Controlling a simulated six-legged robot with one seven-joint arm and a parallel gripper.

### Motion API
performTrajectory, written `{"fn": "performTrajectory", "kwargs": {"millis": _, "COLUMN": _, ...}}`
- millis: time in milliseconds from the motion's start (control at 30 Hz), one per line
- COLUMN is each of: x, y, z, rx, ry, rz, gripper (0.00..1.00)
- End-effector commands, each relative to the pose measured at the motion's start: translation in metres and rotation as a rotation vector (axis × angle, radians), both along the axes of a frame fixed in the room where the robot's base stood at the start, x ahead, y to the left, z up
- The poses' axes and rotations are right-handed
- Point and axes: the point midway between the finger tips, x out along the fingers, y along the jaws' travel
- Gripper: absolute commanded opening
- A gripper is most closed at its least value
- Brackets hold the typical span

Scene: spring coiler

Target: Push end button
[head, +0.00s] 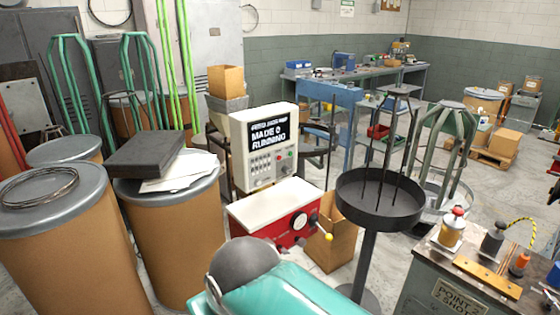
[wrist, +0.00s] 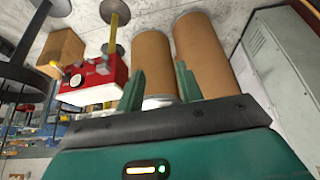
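The spring coiler (head: 265,150) stands at the middle of the head view. It has a cream control panel with a dark screen reading "MADE 0 RUNNING". Below the screen are rows of small controls, with small green and red buttons (head: 284,156) at the right. I cannot read which one is the end button. Its red lower box (head: 290,228) has a white dial and a yellow-tipped lever; the red box also shows in the wrist view (wrist: 92,84). My gripper (wrist: 160,82) is open and empty, its two green fingers apart, touching nothing visible. The control panel is not clear in the wrist view.
Brown drums (head: 170,238) with grey lids stand left of the coiler. A round black tray on a post (head: 378,222) stands to its right, with a cardboard box (head: 330,245) between. A grey bench (head: 440,285) with tools is at the lower right.

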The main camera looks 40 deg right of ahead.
Motion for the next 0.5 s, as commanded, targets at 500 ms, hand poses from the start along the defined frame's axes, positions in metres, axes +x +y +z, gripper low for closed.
{"fn": "performTrajectory", "kwargs": {"millis": 500, "x": 0.0000, "y": 0.0000, "z": 0.0000, "rx": 0.000, "ry": 0.000, "rz": 0.000, "gripper": 0.00}}
